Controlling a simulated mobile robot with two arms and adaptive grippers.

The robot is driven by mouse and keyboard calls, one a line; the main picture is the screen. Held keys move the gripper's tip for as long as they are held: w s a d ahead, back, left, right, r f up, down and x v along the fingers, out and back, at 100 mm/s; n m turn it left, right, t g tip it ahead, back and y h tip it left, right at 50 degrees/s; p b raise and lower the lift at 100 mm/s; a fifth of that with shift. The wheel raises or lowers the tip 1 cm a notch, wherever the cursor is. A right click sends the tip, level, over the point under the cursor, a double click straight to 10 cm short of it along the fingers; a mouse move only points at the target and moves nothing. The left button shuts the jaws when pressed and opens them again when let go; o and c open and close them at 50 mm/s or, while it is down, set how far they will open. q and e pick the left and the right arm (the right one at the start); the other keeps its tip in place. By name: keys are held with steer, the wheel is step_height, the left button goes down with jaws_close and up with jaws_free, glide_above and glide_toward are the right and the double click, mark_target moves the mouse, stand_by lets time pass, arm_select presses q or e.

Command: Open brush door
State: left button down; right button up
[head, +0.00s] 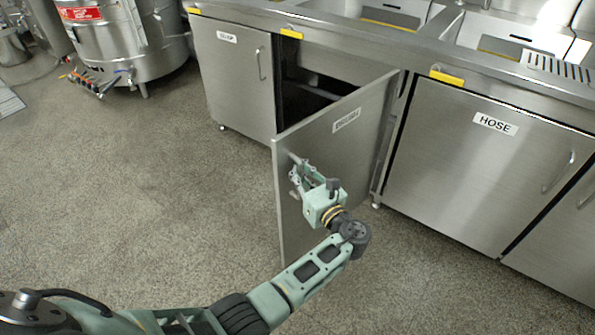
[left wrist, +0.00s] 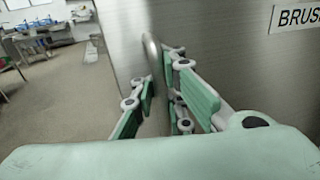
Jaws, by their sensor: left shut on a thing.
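The brush door (head: 350,122) is a steel panel swung well out from its cabinet in the head view, with the dark inside showing behind it. In the left wrist view the door (left wrist: 235,65) fills the right side, and its label (left wrist: 296,17) reads "BRUS", cut off by the edge. My left gripper (head: 296,177) is at the door's free edge, shut on the curved door handle (left wrist: 152,48). In the left wrist view its green-padded fingers (left wrist: 158,95) lie on both sides of the handle. My right gripper is not in view.
The hose door (head: 480,165) to the right and another cabinet door (head: 235,75) to the left are closed. A counter with sinks (head: 400,12) runs above. A steel vessel (head: 125,45) stands at the back left. The floor (head: 130,190) left of the open door is clear.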

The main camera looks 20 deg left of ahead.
mark_target(291, 137)
arm_select(q)
steer(key=c, duration=1.8)
jaws_free()
steer(key=shift+s+a, duration=0.2)
steer(key=shift+d, duration=0.1)
steer(key=shift+w+r, duration=0.1)
step_height(291, 137, up, 10)
steer(key=shift+f, duration=0.1)
